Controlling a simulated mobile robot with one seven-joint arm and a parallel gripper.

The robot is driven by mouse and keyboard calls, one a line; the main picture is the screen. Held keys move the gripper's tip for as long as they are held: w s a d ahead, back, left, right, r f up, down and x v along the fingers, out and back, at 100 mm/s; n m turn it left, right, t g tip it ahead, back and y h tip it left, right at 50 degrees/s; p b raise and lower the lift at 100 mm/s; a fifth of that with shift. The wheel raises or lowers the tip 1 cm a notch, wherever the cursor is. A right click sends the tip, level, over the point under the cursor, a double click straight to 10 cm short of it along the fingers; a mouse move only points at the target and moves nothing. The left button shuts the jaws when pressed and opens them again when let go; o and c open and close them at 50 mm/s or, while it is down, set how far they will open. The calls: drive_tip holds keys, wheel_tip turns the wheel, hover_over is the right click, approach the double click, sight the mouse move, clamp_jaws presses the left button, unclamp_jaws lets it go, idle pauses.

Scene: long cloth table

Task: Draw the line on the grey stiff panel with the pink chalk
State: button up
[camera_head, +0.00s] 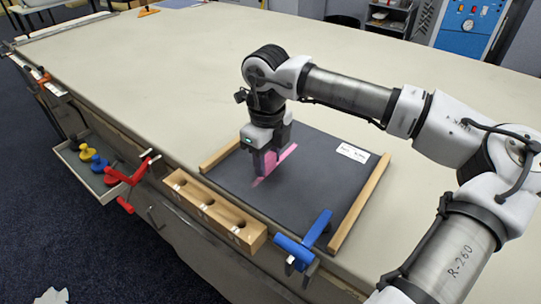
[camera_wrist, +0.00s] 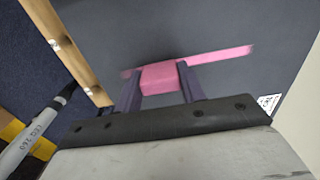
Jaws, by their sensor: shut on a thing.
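The grey stiff panel (camera_head: 325,170) lies flat on the long cloth table between two wooden strips; its dark surface fills much of the wrist view (camera_wrist: 200,25). My gripper (camera_head: 264,168) points down over the panel's left part. In the wrist view its fingers (camera_wrist: 160,84) are shut on the pink chalk (camera_wrist: 160,77), a block held crosswise at the panel. A pink line (camera_head: 287,153) runs on the panel past the chalk on both sides, longer towards the right in the wrist view (camera_wrist: 225,55). Whether the chalk touches the panel is hard to tell.
A wooden block with holes (camera_head: 214,210) stands at the table's front edge, beside the panel. A blue clamp (camera_head: 304,243) sits at the panel's front edge, a red one (camera_head: 132,178) further left. An open drawer (camera_head: 88,168) holds coloured items.

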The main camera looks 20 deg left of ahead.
drive_tip(key=shift+s, duration=0.15)
drive_tip(key=shift+s+a+b, duration=0.3)
drive_tip(key=shift+s+a, duration=0.05)
drive_tip(key=shift+s, duration=0.5)
drive_tip(key=shift+s, duration=0.1)
drive_tip(key=shift+s+a+b, duration=0.35)
drive_tip(key=shift+s+b, duration=0.05)
drive_tip(key=shift+s, duration=0.5)
drive_tip(key=shift+s+a+b, duration=0.15)
drive_tip(key=shift+s+a, duration=0.05)
drive_tip(key=shift+s, duration=0.3)
drive_tip(key=shift+s+a+b, duration=0.15)
drive_tip(key=shift+s, duration=0.3)
